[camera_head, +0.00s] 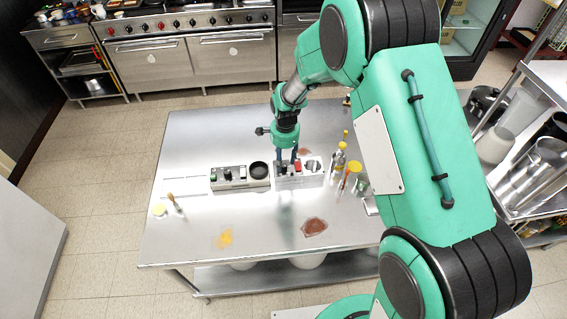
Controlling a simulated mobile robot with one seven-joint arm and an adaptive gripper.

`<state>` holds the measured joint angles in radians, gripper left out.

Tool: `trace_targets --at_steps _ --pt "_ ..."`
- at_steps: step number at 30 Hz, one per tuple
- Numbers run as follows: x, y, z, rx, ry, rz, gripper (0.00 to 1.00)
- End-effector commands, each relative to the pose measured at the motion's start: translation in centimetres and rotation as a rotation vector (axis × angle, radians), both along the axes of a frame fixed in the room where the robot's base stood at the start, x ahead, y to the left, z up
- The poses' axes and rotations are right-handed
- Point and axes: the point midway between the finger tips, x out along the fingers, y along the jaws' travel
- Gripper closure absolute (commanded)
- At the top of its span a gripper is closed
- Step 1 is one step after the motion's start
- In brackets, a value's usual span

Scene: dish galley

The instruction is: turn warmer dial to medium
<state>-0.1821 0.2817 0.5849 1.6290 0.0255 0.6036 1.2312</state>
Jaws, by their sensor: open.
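Two small grey appliances stand side by side on the steel table. The left appliance (240,184) has a dark panel with small knobs (228,173) and a round black plate (259,170). The right appliance (306,181) has a red part (298,165) and a round silvery part (313,165) on top. I cannot tell which one is the warmer, and no dial setting is readable. My gripper (286,164) points down over the left end of the right appliance, left of the red part. It is open, with nothing seen between its fingers. Its fingers hide part of that top; contact cannot be told.
Yellow-topped bottles (340,158) and jars stand close to the right appliance. A red-brown spill (314,227) and a yellow spill (224,238) lie on the table (265,245). A brush (174,203) lies at left. The table's front middle is mostly clear.

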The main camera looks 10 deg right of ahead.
Motion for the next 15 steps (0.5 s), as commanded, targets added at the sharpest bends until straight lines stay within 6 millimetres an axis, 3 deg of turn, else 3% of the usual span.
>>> trace_targets --at_steps 15 --pt "-0.3 -0.2 7.9 0.000 -0.001 0.000 0.58"
